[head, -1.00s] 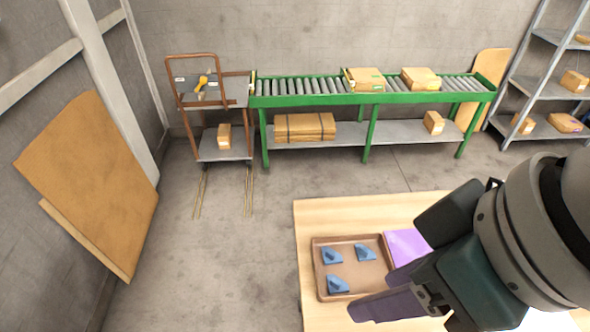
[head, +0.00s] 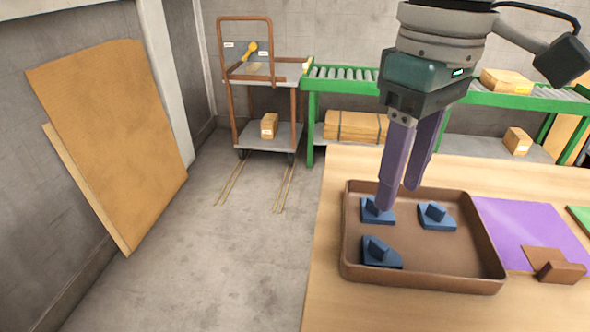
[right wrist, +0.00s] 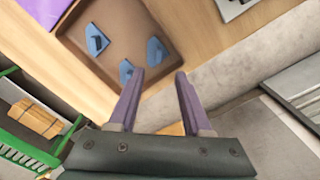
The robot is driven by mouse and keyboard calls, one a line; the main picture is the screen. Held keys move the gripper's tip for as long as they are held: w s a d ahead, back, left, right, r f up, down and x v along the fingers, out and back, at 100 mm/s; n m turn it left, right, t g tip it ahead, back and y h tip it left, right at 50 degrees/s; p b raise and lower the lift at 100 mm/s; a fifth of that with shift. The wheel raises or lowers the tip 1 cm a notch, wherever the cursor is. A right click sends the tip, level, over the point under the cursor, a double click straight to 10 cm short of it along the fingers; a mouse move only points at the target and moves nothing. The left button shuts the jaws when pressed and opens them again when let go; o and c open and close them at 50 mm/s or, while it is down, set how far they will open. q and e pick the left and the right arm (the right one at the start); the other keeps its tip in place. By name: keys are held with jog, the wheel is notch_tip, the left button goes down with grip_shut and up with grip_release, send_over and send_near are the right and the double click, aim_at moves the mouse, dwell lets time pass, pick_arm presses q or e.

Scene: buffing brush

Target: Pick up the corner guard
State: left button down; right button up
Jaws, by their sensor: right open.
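Three blue angled pieces, which look like corner guards, sit apart in a brown tray (head: 345,240) on the wooden table. One is at the far left (head: 372,216), one at the right (head: 437,217) and one at the near left (head: 380,252). My right gripper (head: 398,198) points down over the far part of the tray, open and empty. One fingertip overlaps the far left piece in the head view; contact cannot be told. In the right wrist view, the pieces (right wrist: 97,40) lie beyond the open fingers (right wrist: 160,74). My left gripper is not in view.
A purple sheet (head: 525,225) and a brown block (head: 558,271) lie right of the tray. A cart (head: 268,135) and a green roller conveyor (head: 312,120) stand behind the table. A tan board (head: 110,130) leans on the left wall. The floor left of the table is clear.

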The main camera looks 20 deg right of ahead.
jog(key=b, duration=0.1)
send_over(380, 243)
notch_tip(380, 243, down, 5)
jog(key=shift+s+d, duration=0.1)
notch_tip(380, 243, down, 5)
jog(key=shift+f+b, duration=0.2)
jog(key=shift+b, duration=0.8)
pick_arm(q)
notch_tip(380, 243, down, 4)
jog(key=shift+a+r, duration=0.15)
pick_arm(e)
grip_shut()
